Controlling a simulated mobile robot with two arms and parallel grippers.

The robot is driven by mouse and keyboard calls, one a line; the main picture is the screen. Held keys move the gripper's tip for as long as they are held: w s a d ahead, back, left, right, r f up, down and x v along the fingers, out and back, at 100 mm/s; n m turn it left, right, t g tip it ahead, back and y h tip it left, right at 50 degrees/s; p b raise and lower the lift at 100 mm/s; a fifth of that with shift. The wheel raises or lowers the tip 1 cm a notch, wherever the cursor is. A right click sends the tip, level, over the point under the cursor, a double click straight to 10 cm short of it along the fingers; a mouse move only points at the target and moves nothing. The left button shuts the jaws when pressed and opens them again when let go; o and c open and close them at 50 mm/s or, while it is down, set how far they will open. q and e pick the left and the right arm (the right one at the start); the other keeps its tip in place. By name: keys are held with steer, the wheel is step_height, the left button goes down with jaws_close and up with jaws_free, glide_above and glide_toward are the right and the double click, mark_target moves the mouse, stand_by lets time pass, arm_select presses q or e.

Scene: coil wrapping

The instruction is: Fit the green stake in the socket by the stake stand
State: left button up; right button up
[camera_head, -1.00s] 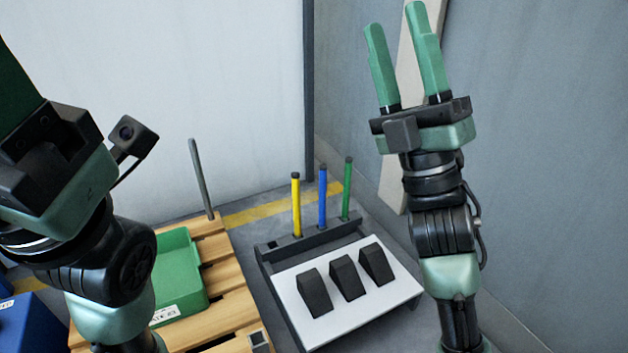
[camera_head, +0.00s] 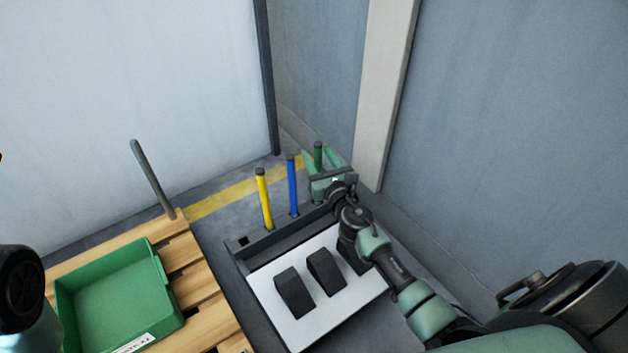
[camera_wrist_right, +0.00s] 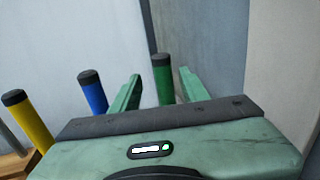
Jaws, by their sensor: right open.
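The green stake (camera_head: 318,154) stands upright at the right end of the dark stake stand (camera_head: 285,236). My right gripper (camera_head: 321,160) is open, with one finger on each side of this stake. In the right wrist view the green stake (camera_wrist_right: 163,80) rises between the two green fingers, with a gap visible on its left; whether the right finger touches it I cannot tell. A dark square opening (camera_head: 243,240) shows at the left end of the stand's rail. I cannot tell whether it is the socket. My left gripper is out of view.
The blue stake (camera_head: 292,185) and yellow stake (camera_head: 264,200) stand left of my right gripper. Black wedges (camera_head: 294,292) lie on the white board (camera_head: 345,300). A wooden pallet (camera_head: 190,255) holds a green bin (camera_head: 62,300) and a grey post (camera_head: 152,178). Walls stand close behind and right.

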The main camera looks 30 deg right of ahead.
steer(key=w, duration=0.2)
steer(key=w+d+b, duration=0.1)
steer(key=w, duration=0.1)
steer(key=shift+w+r, duration=0.15)
steer(key=shift+w, duration=0.1)
steer(key=shift+c, duration=0.4)
jaws_close()
steer(key=shift+r, duration=0.1)
stand_by(0.7)
